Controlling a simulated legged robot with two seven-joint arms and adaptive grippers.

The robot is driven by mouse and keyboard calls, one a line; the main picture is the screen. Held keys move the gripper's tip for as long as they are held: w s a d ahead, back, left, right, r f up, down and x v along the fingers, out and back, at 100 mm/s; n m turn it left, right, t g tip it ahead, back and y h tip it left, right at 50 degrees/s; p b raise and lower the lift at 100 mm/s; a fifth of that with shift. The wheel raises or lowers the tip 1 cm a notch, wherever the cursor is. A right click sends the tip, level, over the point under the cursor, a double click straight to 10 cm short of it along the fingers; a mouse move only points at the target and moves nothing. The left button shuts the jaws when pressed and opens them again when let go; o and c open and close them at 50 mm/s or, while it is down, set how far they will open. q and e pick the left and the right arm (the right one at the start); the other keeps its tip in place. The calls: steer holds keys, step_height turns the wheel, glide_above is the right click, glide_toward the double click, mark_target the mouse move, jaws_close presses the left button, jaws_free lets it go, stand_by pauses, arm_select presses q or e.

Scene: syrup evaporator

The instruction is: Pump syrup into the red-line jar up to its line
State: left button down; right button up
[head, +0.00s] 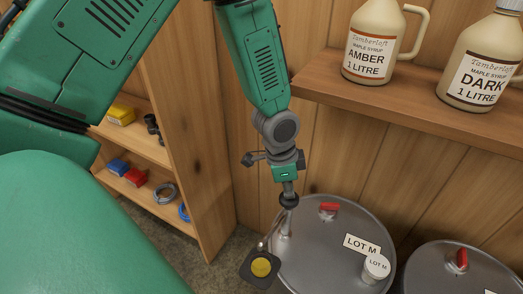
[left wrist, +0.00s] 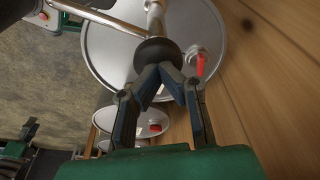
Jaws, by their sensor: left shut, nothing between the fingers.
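My left gripper (head: 287,184) is shut and empty, pointing down just above the black round knob (head: 289,200) of the pump. In the left wrist view its fingertips (left wrist: 172,70) meet beside the same knob (left wrist: 157,51); I cannot tell whether they touch it. The pump stands on a grey metal drum (head: 335,225) with a LOT M label (head: 362,244). Its spout (head: 263,243) reaches left over a dark square piece with a round yellow top (head: 261,267), which may be the jar or its stand. No red line shows. My right gripper is not in view.
A second drum (head: 440,270) stands at right. A wall shelf (head: 420,105) holds amber (head: 372,45) and dark (head: 480,62) syrup jugs. A wooden side shelf (head: 150,150) stands left.

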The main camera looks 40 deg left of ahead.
arm_select(q)
steer(key=shift+s, duration=0.1)
step_height(320, 180, up, 5)
steer(key=p, duration=0.5)
steer(key=shift+f, duration=0.1)
stand_by(0.5)
steer(key=shift+f+b, duration=1.6)
steer(key=shift+f, duration=0.95)
steer(key=shift+r, duration=0.1)
step_height(320, 180, up, 5)
steer(key=p, duration=0.5)
steer(key=shift+r, duration=0.1)
